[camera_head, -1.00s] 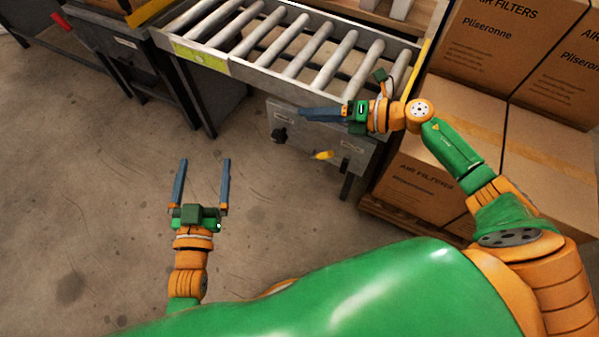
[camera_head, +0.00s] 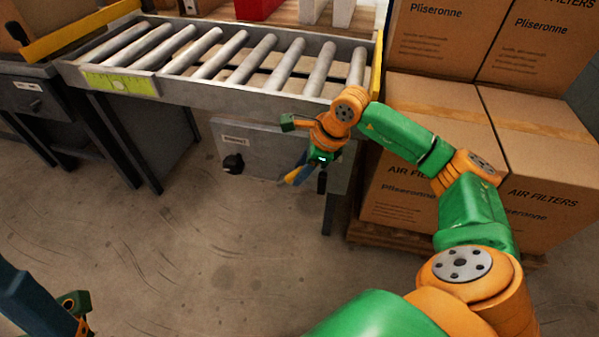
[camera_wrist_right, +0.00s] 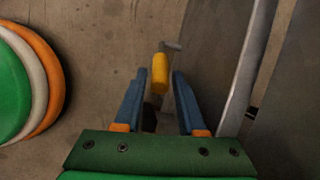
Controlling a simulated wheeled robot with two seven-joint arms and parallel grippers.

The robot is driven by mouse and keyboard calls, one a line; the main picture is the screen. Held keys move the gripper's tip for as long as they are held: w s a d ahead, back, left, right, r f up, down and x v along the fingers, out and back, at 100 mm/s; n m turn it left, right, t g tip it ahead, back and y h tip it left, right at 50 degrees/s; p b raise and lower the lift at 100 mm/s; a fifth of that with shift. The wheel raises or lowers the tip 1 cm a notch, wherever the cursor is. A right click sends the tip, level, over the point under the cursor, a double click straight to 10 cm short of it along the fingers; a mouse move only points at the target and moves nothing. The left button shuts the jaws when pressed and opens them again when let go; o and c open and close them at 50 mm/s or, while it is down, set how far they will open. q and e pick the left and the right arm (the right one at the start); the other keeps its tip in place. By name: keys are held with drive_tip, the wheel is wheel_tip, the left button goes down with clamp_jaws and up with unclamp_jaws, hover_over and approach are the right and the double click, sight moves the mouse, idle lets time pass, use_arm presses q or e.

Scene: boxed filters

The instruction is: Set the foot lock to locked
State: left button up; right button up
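A yellow lever handle (camera_wrist_right: 160,72) on a short metal rod shows in the right wrist view, in line with the gap between my right gripper's fingers (camera_wrist_right: 159,90). I cannot tell if the fingertips are around it or just short of it. Those fingers stand apart, with no contact visible. In the head view my right gripper (camera_head: 297,172) points down in front of the grey panel (camera_head: 262,140) under the conveyor, largely hiding the yellow handle (camera_head: 290,177). Labels on the lever's part of the panel are hidden. My left gripper (camera_head: 35,303) is cut off at the lower left.
A black knob (camera_head: 233,163) sits on the panel, left of my right gripper. The roller conveyor (camera_head: 215,95) is above. Filter boxes (camera_head: 400,195) on a pallet (camera_head: 400,238) stand close on the right. The floor in front is clear.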

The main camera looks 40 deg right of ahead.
clamp_jaws()
idle(1.4)
